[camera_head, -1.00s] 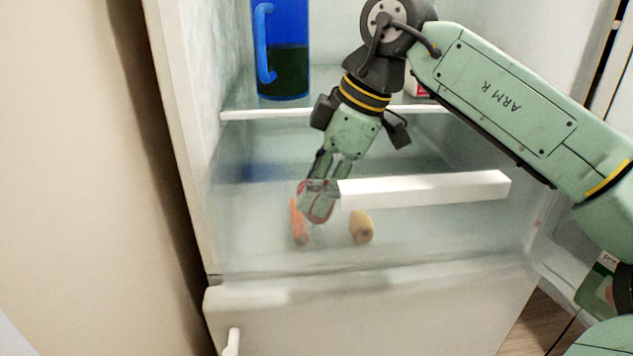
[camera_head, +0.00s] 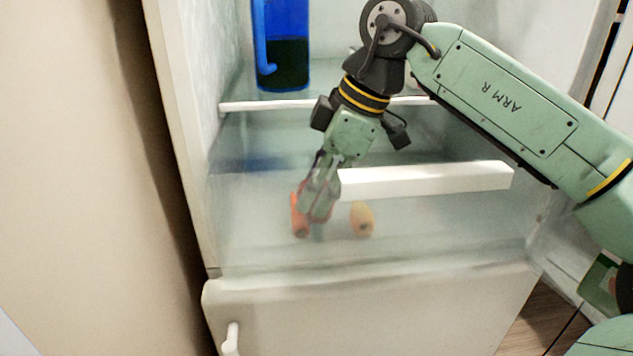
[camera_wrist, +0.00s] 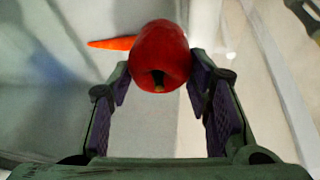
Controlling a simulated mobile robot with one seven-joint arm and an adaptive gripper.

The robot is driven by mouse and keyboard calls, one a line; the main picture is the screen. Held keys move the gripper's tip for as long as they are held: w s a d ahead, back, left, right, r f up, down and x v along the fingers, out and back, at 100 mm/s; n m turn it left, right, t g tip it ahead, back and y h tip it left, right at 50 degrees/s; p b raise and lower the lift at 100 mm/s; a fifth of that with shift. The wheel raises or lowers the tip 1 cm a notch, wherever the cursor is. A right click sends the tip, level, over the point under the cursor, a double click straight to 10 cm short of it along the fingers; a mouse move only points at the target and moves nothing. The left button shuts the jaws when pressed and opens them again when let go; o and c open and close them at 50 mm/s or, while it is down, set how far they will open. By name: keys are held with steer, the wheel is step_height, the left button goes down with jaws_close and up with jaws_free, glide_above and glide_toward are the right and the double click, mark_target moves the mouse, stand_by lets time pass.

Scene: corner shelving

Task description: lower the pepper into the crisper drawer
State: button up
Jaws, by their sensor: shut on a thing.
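The red pepper (camera_wrist: 160,57) is between the fingers of my gripper (camera_wrist: 168,85) in the wrist view, its stem end towards the camera. In the head view my gripper (camera_head: 318,205) points down inside the clear crisper drawer (camera_head: 440,235), seen through its front. Only reddish edges of the pepper (camera_head: 328,214) show there, around the fingers. Whether the pepper touches the drawer floor is hard to tell through the hazy plastic.
An orange carrot (camera_head: 299,216) lies just left of the fingers, and a yellowish item (camera_head: 362,220) lies to their right. The drawer's white handle bar (camera_head: 430,180) is right of my gripper. A blue pitcher (camera_head: 281,45) stands on the shelf above.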

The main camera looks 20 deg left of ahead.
steer(key=o, duration=1.1)
steer(key=shift+o, duration=0.2)
steer(key=shift+r, duration=0.1)
